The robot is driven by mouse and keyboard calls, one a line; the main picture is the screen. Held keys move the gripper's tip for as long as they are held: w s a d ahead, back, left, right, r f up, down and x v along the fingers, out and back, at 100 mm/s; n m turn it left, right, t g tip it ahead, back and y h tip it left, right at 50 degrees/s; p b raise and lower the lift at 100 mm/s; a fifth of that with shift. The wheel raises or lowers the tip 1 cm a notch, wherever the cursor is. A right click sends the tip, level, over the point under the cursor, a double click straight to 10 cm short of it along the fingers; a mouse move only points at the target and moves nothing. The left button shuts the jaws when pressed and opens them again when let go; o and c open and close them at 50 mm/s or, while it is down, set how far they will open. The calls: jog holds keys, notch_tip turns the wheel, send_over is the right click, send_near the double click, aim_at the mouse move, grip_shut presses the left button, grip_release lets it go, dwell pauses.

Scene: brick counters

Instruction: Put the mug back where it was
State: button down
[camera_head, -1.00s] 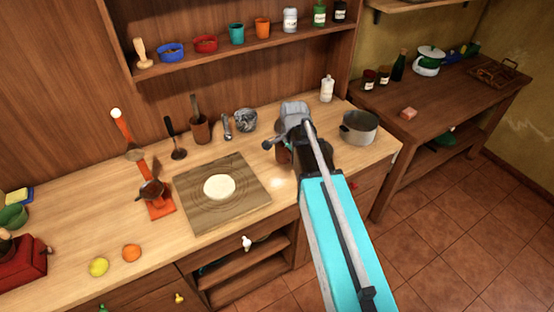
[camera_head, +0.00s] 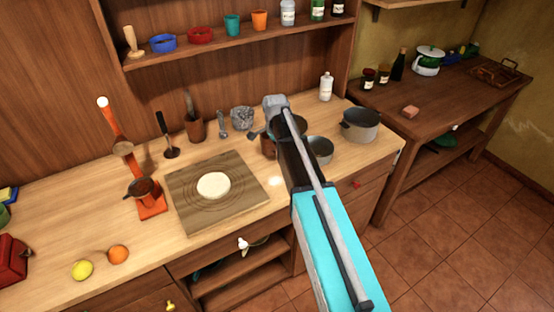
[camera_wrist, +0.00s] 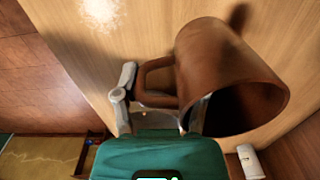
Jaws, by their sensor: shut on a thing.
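The brown mug (camera_wrist: 215,65) fills the upper right of the wrist view, its dark open mouth facing the lower right. My gripper (camera_wrist: 160,105) has its two fingers at the mug's handle and is shut on it. The wooden counter lies behind the mug, with a dark shadow near its far end. I cannot tell whether the mug touches the counter. In the head view a brown part of the mug (camera_head: 268,148) shows left of my arm; my arm hides the fingers.
A small grey pot (camera_head: 319,150) and a larger pot (camera_head: 360,125) stand right of my arm. A board with dough (camera_head: 214,186) lies left. A metal cup (camera_head: 242,118) and a white bottle (camera_head: 326,86) stand behind. The wall shelf (camera_head: 220,47) holds bowls, cups and bottles.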

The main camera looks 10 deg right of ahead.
jog(key=shift+w+f, duration=0.2)
jog(key=shift+f, duration=0.05)
jog(key=shift+w+a+f+b, duration=0.15)
jog(key=shift+w+f+b, duration=0.25)
jog(key=shift+f+b, duration=1.55)
jog(key=shift+b, duration=0.1)
jog(key=shift+f, duration=0.1)
jog(key=shift+c, duration=0.7)
grip_release()
jog(key=shift+r, duration=0.2)
notch_tip(320, 180, up, 12)
jog(key=p, duration=1.2)
jog(key=shift+s, duration=0.1)
